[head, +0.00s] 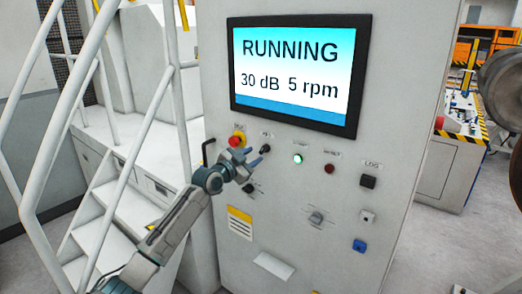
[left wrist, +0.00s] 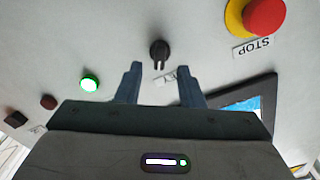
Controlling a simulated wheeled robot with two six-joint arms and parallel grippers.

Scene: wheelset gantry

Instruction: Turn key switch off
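The key switch (head: 265,149) is a small black knob on the grey panel, below the screen and right of the red and yellow stop button (head: 237,139). In the left wrist view the key switch (left wrist: 159,50) shows just past the fingertips, roughly centred between them. My left gripper (head: 251,157) is open and empty in front of the panel, close to the key switch; its two fingers (left wrist: 162,68) are apart in the left wrist view. I see no contact with the switch. The screen (head: 298,72) reads RUNNING, 30 dB, 5 rpm. My right gripper is not in view.
A lit green button (head: 297,158), a dark red button (head: 329,168) and a black LOG switch (head: 368,181) sit right of the key switch. A grey knob (head: 315,218) and a blue socket (head: 359,245) are lower. White stair rails (head: 125,150) stand left, near my left arm.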

